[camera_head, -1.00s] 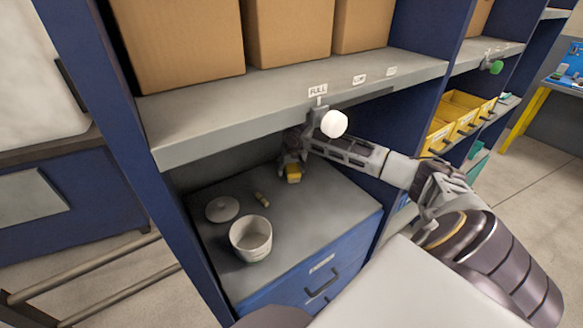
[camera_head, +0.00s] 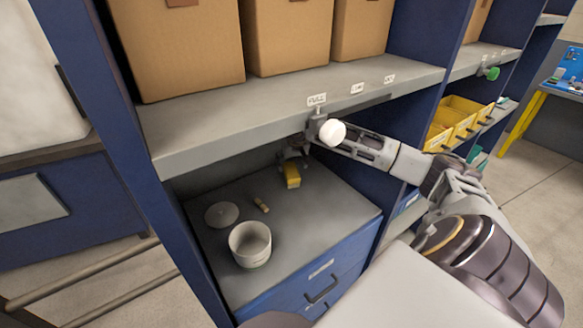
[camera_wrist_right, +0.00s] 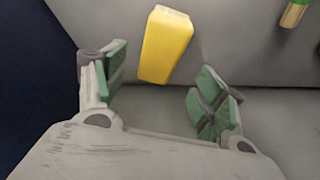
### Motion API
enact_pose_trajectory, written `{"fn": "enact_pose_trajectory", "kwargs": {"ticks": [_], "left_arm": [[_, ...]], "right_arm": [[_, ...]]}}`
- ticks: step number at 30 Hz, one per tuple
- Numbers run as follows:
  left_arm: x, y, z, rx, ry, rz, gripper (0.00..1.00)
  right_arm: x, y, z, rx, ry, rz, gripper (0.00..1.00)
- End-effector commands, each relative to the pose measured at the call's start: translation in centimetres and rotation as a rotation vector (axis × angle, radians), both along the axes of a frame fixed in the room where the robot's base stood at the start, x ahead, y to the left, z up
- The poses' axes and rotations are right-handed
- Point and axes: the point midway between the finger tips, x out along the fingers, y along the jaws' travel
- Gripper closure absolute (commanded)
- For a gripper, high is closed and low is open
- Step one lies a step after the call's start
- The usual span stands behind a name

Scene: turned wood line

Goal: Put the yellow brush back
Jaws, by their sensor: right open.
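The yellow brush (camera_head: 292,176) shows as a yellow block on the grey cabinet top, under the shelf. In the right wrist view the yellow block (camera_wrist_right: 166,46) lies ahead of the fingers, clear of both. My right gripper (camera_wrist_right: 165,85) is open and empty, its green finger pads wide apart. In the head view my right gripper (camera_head: 294,153) is just behind and above the brush, partly hidden by the shelf edge and my wrist. Whether the brush has bristles cannot be seen. My left gripper is not in view.
A white pot (camera_head: 236,245), a round lid (camera_head: 222,214) and a small wooden piece (camera_head: 262,205) stand on the cabinet top. The shelf (camera_head: 220,125) above carries cardboard boxes (camera_head: 180,50). Blue uprights close the sides. Yellow bins (camera_head: 460,118) are at right.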

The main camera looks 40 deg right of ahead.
Motion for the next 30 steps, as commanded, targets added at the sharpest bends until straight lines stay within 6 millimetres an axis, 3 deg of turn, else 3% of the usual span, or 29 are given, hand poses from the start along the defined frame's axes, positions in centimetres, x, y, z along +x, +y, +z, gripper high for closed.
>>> {"fn": "enact_pose_trajectory", "kwargs": {"ticks": [6,12,30], "left_arm": [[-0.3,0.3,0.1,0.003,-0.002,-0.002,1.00],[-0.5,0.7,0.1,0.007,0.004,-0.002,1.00],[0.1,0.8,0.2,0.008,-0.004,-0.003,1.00]], "right_arm": [[-1.0,0.5,2.7,-0.001,0.000,0.000,0.29],[-1.5,0.8,4.0,-0.001,0.000,0.000,0.29],[-1.5,0.8,4.2,-0.001,0.000,0.000,0.29]]}}
